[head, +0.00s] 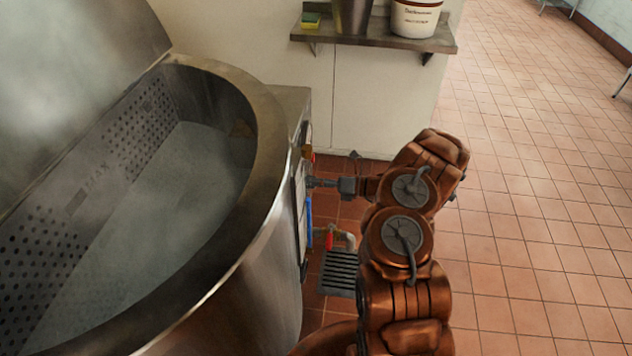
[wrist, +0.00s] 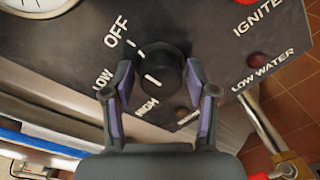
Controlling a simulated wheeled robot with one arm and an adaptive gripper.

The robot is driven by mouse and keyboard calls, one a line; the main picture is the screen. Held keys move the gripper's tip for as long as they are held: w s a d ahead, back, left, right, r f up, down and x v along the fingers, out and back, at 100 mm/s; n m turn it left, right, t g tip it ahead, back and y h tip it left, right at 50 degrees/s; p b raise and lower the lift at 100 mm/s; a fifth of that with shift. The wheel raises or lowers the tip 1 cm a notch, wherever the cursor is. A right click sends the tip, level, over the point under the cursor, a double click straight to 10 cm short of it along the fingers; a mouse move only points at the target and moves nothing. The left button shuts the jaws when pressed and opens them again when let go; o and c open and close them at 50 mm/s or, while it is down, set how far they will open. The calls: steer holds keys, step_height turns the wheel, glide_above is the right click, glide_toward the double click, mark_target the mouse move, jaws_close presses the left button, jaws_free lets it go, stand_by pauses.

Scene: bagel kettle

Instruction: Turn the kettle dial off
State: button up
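The kettle dial (wrist: 168,66) is a round black knob on the dark control panel, with OFF to its upper left, LOW to its left and HIGH below it. A short white line shows on the knob; which label it points at is hard to tell. My gripper (wrist: 159,76) is open, its two purple-padded fingertips on either side of the knob's lower part. Whether they touch it is unclear. In the head view my gripper (head: 318,183) reaches left to the panel on the side of the steel kettle (head: 262,215). The dial is hidden there.
The panel also carries a gauge (wrist: 28,5), an IGNITE label (wrist: 258,17) and a LOW WATER light (wrist: 259,60). A pipe with a red-handled valve (head: 329,239) and a floor drain grate (head: 339,273) lie below my gripper.

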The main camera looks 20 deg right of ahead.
steer(key=shift+o, duration=0.6)
steer(key=shift+d, duration=0.1)
steer(key=v, duration=1.2)
